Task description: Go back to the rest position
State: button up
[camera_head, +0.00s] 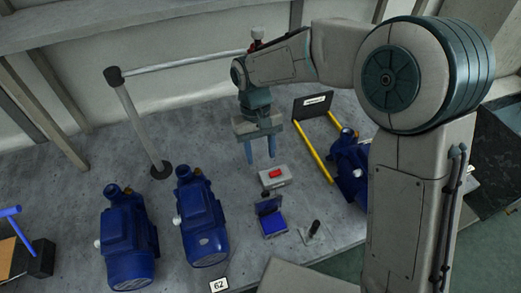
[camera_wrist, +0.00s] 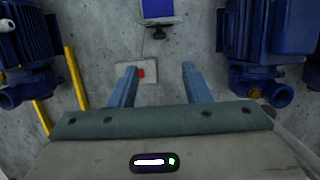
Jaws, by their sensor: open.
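My gripper (camera_head: 261,151) hangs pointing down in the head view, above the grey worktop and behind the small box with the red button (camera_head: 275,174). In the wrist view my gripper's two blue fingers (camera_wrist: 158,85) are spread apart with nothing between them. The red-button box also shows in the wrist view (camera_wrist: 148,65), partly hidden by the left finger. Whether a finger touches the box cannot be told.
Two blue pumps (camera_head: 127,240) (camera_head: 202,217) stand at the left of the worktop. Another pump (camera_head: 349,165) stands by yellow rails (camera_head: 315,150) at right, partly behind my arm. A blue-screened device (camera_head: 270,217) and a small lever (camera_head: 313,232) are in front. A post with a rail (camera_head: 140,125) stands behind.

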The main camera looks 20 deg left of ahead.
dwell(0.3)
jog(key=w+d+r+m+t+y, duration=0.15)
jog(key=d+r, duration=0.25)
jog(key=d, duration=0.4)
jog(key=d+r+m+t, duration=0.15)
jog(key=d+r, duration=0.25)
jog(key=d, duration=0.5)
jog(key=s+d+r+m+t, duration=0.1)
jog(key=s+d+m, duration=0.1)
jog(key=s+d, duration=0.2)
jog(key=s+d+r+m+t, duration=0.2)
jog(key=s+d, duration=0.3)
jog(key=d, duration=0.6)
jog(key=shift+m, duration=0.6)
jog(key=shift+s+y, duration=0.1)
jog(key=shift+y, duration=0.15)
jog(key=shift+c, duration=0.8)
jog(key=shift+a, duration=0.1)
